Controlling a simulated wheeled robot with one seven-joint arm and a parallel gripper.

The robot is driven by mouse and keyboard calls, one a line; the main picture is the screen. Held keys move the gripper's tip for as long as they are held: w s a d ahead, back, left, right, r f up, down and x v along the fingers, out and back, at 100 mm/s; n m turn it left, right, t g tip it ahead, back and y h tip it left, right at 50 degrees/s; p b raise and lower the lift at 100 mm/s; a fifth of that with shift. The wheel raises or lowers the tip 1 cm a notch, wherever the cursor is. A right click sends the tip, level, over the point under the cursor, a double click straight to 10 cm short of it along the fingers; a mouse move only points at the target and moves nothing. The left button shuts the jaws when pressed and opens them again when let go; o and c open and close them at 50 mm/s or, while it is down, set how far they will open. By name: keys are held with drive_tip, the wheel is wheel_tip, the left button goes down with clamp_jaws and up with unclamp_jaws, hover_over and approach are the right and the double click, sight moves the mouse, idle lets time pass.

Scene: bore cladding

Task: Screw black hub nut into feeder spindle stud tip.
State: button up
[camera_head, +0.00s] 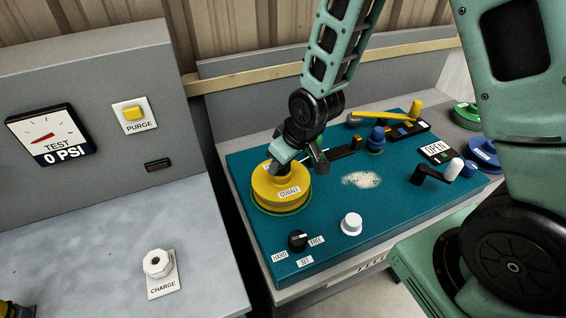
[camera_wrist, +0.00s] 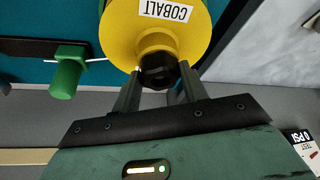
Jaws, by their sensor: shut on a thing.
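The black hub nut (camera_wrist: 158,73) is at the hub of the yellow spool (camera_wrist: 115,32) labelled COBALT. My gripper (camera_wrist: 160,86) is shut on the nut, with one finger on each side. In the head view my gripper (camera_head: 283,166) reaches down onto the top of the yellow spool (camera_head: 272,198), which stands at the left of the teal panel (camera_head: 335,215). The feeder spindle stud tip is hidden behind the nut and gripper, so I cannot tell how the nut sits on it.
A green knob (camera_wrist: 67,73) is left of the spool in the wrist view. Green and blue spools (camera_head: 484,153) stand at right.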

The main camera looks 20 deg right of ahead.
drive_tip(key=shift+f, duration=0.1)
drive_tip(key=o, duration=0.9)
drive_tip(key=shift+m, duration=0.4)
drive_tip(key=shift+c, duration=0.2)
drive_tip(key=v, duration=1.2)
